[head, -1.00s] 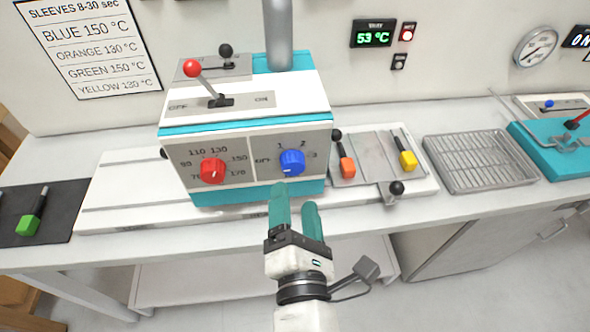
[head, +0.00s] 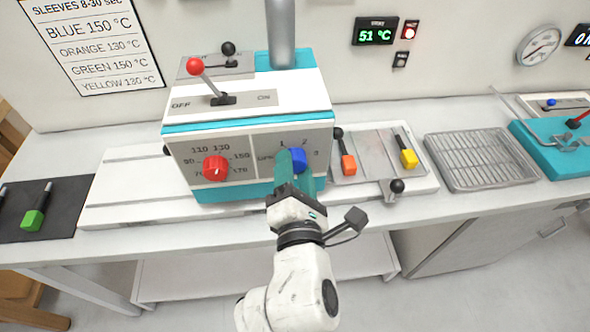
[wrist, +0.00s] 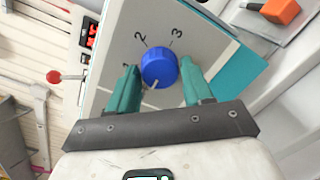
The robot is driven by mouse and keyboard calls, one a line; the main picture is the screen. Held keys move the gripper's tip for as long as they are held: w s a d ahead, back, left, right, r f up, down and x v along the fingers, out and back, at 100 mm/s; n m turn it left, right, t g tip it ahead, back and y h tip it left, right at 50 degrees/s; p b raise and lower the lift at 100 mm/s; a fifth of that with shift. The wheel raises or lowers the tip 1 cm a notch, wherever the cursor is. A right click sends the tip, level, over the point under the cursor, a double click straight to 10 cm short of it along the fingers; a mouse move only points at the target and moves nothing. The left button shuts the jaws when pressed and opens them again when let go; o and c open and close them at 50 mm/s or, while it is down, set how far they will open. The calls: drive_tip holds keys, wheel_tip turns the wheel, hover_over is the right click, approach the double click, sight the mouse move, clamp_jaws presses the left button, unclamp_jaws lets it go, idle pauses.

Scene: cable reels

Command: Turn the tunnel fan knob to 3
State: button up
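The tunnel fan knob is blue (head: 298,158) and sits on the right half of the front panel of a white and teal machine (head: 250,124). In the wrist view the blue knob (wrist: 159,66) shows its white mark pointing to the lower left, away from the printed 2 and 3. My gripper (head: 297,166) is at the panel in front of the knob. In the wrist view my gripper (wrist: 162,82) is open, with one teal finger on each side of the knob and small gaps visible. The fingers hide part of the panel's printing.
A red temperature knob (head: 215,168) is left of the blue one. Levers with a red ball (head: 195,67) and a black ball (head: 228,48) stand on top. An orange-handled tool (head: 348,164) lies close to the right, then a wire rack (head: 480,160).

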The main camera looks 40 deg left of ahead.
drive_tip(key=c, duration=0.7)
